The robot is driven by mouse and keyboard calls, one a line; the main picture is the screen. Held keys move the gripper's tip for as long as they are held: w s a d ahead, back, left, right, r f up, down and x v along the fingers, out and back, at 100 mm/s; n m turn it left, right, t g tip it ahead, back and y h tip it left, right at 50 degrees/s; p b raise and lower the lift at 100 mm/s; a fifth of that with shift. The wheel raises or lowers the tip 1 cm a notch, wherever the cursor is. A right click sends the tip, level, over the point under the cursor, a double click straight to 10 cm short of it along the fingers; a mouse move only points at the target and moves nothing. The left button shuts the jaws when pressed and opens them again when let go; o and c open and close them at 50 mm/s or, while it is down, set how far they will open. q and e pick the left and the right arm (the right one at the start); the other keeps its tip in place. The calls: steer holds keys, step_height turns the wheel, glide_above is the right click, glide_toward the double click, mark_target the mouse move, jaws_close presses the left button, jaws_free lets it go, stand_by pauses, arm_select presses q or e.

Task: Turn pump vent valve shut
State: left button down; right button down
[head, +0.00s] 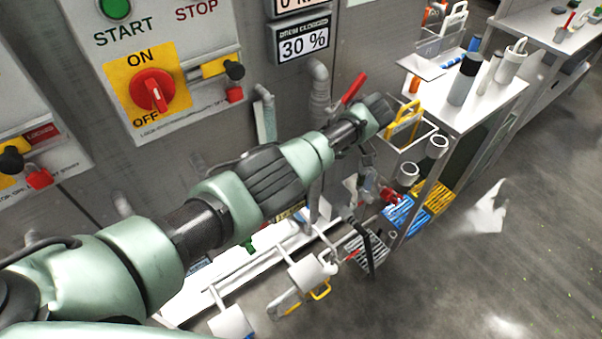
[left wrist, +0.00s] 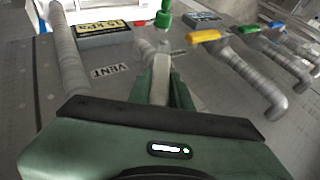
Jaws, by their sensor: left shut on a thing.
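In the left wrist view a VENT label (left wrist: 109,71) is fixed to the grey panel, to the left of my fingers. My left gripper (left wrist: 163,85) is shut on a pale, narrow piece beside this label, which I take to be the vent valve handle (left wrist: 162,68). The fingers hide part of it, so its turn angle is hard to tell. In the head view my left arm reaches across the panel from the left. Its fingertips are not clear there. My right gripper is in neither view.
A red lever (head: 354,87) stands on the panel close to my left wrist. A green fitting (left wrist: 163,14), a yellow handle (left wrist: 204,36) and grey pipes (left wrist: 250,80) lie near the gripper. A trolley (head: 510,88) with bottles stands at right; the floor (head: 500,270) beyond is mostly clear.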

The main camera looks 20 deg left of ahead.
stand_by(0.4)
arm_select(q)
steer(key=c, duration=1.3)
jaws_free()
steer(key=b+v, duration=0.5)
steer(key=v, duration=0.2)
steer(key=shift+w+d+r, duration=0.1)
steer(key=shift+d+r, duration=0.15)
steer(key=shift+d, duration=0.05)
